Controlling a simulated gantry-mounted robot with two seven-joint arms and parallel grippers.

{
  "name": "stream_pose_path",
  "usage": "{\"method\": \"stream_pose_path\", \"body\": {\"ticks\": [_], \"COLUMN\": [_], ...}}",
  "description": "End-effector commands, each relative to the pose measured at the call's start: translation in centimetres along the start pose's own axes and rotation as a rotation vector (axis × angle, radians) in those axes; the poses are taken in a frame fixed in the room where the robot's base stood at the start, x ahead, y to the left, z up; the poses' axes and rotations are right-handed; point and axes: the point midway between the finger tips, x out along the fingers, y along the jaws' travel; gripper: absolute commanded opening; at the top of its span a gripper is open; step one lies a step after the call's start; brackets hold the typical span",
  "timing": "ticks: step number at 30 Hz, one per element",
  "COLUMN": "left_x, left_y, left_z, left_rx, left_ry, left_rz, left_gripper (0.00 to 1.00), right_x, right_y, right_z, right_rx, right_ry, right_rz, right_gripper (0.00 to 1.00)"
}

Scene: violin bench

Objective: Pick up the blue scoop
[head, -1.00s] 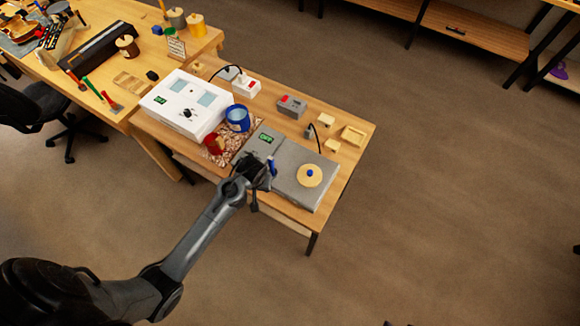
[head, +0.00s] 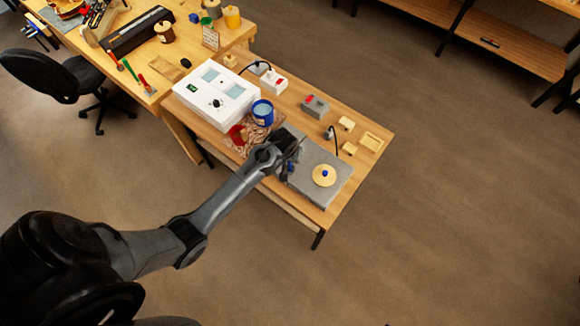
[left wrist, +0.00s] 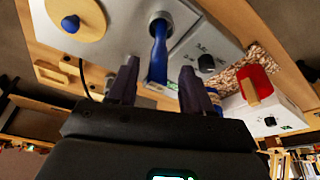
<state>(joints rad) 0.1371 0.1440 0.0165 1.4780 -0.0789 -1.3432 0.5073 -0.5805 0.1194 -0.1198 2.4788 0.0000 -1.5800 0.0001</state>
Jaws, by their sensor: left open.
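The fingers are apart, with a visible gap on each side of the handle. In the head view my left gripper (head: 291,152) is at the left part of the grey unit, and a bit of the blue scoop (head: 291,168) shows just below it. My right gripper is not in view.
A grey unit (head: 335,197) carries a round wooden disc (head: 323,176) with a blue knob. To its left are a blue pot (head: 262,112), a red container (head: 237,134) and a white box (head: 230,80). Small wooden pieces (head: 349,148) lie behind. The floor at right is clear.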

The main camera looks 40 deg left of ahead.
Motion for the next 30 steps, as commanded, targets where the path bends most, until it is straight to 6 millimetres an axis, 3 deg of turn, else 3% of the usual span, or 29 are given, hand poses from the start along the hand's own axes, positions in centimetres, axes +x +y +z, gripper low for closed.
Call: {"method": "stream_pose_path", "body": {"ticks": [12, 22, 30], "left_x": [4.5, 4.9, 4.9], "left_y": [0.2, 0.2, 0.2], "left_z": [0.4, 0.4, 0.4], "left_rx": [0.000, 0.000, 0.000], "left_ry": [0.000, 0.000, 0.000], "left_rz": [-0.001, -0.001, -0.001], "left_gripper": [0.50, 0.50, 0.09], "right_x": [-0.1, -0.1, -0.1], "right_y": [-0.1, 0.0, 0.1], "right_z": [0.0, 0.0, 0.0], "right_rx": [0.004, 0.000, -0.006], "right_ry": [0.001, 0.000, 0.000], "right_rz": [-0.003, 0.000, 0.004], "right_gripper": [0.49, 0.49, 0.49]}}
